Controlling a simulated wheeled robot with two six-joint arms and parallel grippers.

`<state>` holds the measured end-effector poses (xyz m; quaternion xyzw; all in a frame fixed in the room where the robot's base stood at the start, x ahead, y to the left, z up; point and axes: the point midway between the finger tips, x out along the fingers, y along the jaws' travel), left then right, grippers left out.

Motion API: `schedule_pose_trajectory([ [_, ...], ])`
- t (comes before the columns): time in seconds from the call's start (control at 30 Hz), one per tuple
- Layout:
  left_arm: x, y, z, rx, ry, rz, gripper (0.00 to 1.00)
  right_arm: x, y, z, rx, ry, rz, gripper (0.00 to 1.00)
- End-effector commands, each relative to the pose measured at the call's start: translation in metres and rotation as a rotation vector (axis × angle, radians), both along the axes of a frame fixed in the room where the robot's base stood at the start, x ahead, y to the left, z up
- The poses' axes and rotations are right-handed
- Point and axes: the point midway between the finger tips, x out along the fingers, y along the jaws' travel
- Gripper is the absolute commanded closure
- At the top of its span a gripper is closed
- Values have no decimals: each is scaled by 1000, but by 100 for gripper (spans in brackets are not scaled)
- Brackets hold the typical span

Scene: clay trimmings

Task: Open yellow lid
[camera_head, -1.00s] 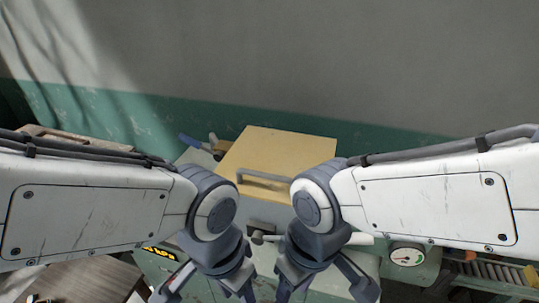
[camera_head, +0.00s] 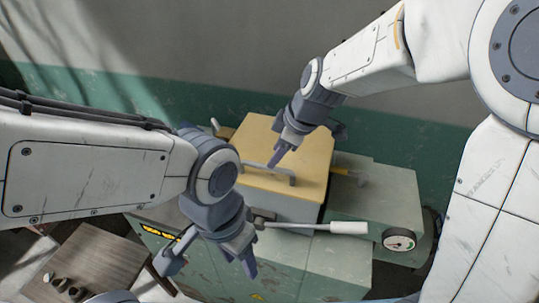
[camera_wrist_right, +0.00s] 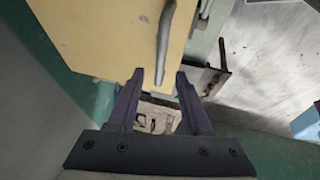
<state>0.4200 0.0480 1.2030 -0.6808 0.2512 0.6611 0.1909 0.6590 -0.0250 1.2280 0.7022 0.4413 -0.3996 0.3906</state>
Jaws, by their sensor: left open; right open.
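The yellow lid (camera_head: 258,139) lies closed on a grey box body (camera_head: 285,207) in the head view, with a grey bar handle (camera_head: 266,173) along its near edge. In the right wrist view the lid (camera_wrist_right: 90,35) fills the upper left, and its handle (camera_wrist_right: 164,40) runs down from the top. My right gripper (camera_head: 280,160) is open above the lid, behind the handle; its fingers (camera_wrist_right: 157,85) show empty in the wrist view. My left gripper (camera_head: 212,268) is open and empty, in front of the box and to the left.
A lever with a white grip (camera_head: 348,227) sticks out to the right in front of the box. A green machine body (camera_head: 372,205) with a round gauge (camera_head: 398,239) stands to the right. A wooden stool (camera_head: 95,262) is at the lower left. The wall (camera_head: 230,50) stands close behind.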

Motion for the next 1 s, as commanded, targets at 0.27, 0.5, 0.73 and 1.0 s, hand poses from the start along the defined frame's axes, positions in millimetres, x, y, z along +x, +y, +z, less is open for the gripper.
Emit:
schedule_pose_trajectory([
  [0.27,0,0,9,0,0,-1,50,12,14,-40,0,3,1,50],
  [0.5,0,0,9,0,0,-2,50,15,17,-50,0,1,0,50],
  [0.73,0,0,9,0,0,-2,50,15,17,-50,0,1,1,66],
  [1.0,0,0,9,0,0,-2,50,15,17,-49,0,1,0,100],
])
